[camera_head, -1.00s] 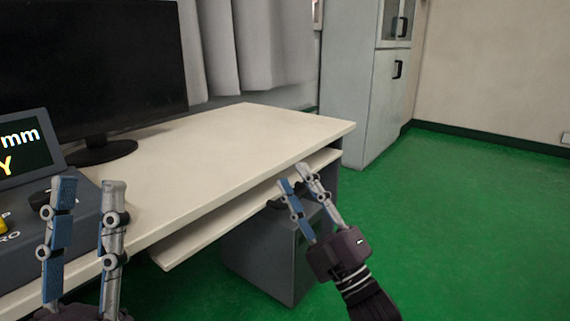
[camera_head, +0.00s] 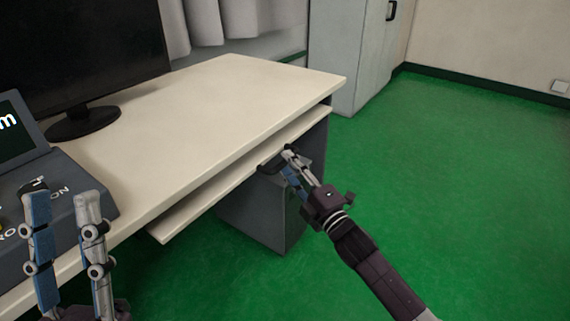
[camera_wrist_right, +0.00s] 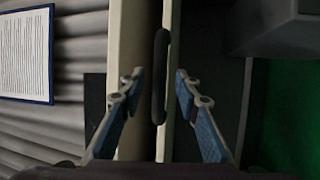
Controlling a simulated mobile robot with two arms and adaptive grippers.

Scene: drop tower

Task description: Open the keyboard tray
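The keyboard tray (camera_head: 200,211) is a thin pale board under the desktop (camera_head: 215,110), with its front edge showing below the desk's edge. A dark handle (camera_head: 268,167) is on the tray's front; in the right wrist view the handle (camera_wrist_right: 160,75) lies along the tray's edge (camera_wrist_right: 168,135). My right gripper (camera_head: 284,161) is at the handle. Its blue-padded fingers are apart in the right wrist view, on either side of the tray edge and handle, with gaps. My left gripper (camera_head: 62,196) is open and empty, over the desk's near left.
A monitor (camera_head: 85,120) and a grey device with a display (camera_head: 75,185) stand on the desk. A dark grey cabinet (camera_head: 255,215) is under the tray. Green floor to the right is clear. A tall grey cabinet (camera_head: 350,55) stands behind.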

